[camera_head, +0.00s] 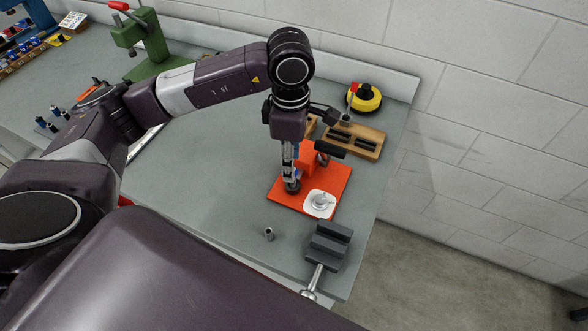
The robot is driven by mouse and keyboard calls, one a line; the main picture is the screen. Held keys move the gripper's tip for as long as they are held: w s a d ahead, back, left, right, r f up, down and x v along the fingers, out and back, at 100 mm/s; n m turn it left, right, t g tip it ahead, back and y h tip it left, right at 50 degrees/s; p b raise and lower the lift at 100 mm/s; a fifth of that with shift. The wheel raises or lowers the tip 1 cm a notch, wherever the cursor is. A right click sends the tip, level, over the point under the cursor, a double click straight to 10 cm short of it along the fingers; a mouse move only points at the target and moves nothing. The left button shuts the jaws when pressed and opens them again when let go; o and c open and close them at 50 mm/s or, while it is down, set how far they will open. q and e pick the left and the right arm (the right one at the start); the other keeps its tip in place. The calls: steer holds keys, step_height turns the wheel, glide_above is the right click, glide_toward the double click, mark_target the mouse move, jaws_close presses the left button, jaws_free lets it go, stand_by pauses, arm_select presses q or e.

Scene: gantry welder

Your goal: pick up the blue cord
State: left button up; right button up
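I cannot make out a blue cord for sure. A few small upright pieces with blue parts (54,111) stand on the bench at the left, too small to identify. My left gripper (307,162) points down over the orange-red mat (337,181). My own wrist and dark finger parts hide what lies beneath it, so its opening and any hold are unclear. A red and black item (322,158) stands on the mat beside the gripper, partly hidden. A white dish with a grey metal piece (320,203) is on the mat's near corner. My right gripper is out of view.
A dark vise (328,246) sits at the bench's front right edge, with a small metal cylinder (269,234) left of it. A wooden tray (356,141) and a yellow-black roll (365,98) are behind the mat. A green press (142,45) stands back left. The grey bench (190,200) is clear at front left.

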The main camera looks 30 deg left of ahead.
arm_select(q)
step_height(320, 180, down, 2)
steer(key=shift+w+p, duration=0.15)
steer(key=shift+p, duration=0.55)
steer(key=f, duration=0.2)
steer(key=shift+w+f+p, duration=0.35)
steer(key=shift+p, duration=0.05)
steer(key=shift+f, duration=0.25)
steer(key=shift+s+f, duration=0.1)
steer(key=c, duration=0.8)
jaws_close()
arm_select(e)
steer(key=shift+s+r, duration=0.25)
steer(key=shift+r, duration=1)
